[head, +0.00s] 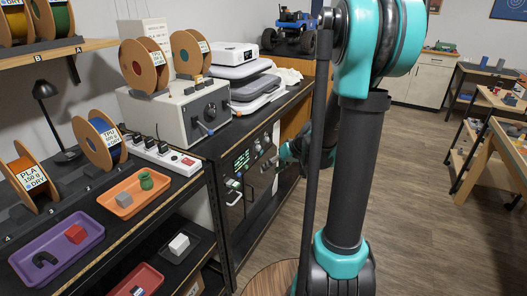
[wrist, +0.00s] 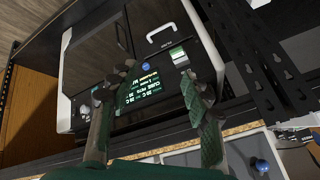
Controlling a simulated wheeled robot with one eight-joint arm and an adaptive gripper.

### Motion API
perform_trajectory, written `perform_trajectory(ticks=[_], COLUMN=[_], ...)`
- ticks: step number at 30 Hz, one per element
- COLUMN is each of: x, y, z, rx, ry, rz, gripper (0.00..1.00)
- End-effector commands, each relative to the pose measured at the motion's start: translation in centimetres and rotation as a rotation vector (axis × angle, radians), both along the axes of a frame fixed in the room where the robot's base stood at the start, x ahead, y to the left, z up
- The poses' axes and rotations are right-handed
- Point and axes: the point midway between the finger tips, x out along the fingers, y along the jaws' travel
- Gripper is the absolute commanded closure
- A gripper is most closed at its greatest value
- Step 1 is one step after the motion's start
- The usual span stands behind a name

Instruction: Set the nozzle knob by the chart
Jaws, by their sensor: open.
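The black-fronted machine (head: 248,172) stands on the lower level under the counter, with a lit green-text display (head: 241,159) and small round controls beside it. In the wrist view the machine appears upside down, with its display (wrist: 140,88) between my fingers and a small blue round part (wrist: 145,67). I cannot tell which control is the nozzle knob; my left finger covers part of the panel. A white-and-green label (wrist: 179,55) is on the front. No chart can be made out clearly. My gripper (wrist: 147,82) is open and empty, facing the panel. In the head view it is small beside the machine.
A grey box with a dial (head: 210,110) and spools stands on the counter. An orange tray (head: 133,193) and a purple tray (head: 58,247) lie on the left shelf. A dark perforated upright (wrist: 250,65) stands near my gripper.

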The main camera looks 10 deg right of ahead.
Motion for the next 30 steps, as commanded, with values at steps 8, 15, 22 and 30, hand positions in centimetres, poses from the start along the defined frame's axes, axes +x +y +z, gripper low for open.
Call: perform_trajectory(ticks=[8,15,22,30], x=[9.0,15.4,20.0,22.9], y=[-1.4,-3.8,-7.1,-11.6], z=[-1.4,-3.6,-6.6,-10.6], rx=[0.149,0.263,0.350,0.417], ry=[-0.147,-0.315,-0.506,-0.747], rz=[0.094,0.161,0.200,0.220], gripper=[0.51,0.51,0.51,0.51])
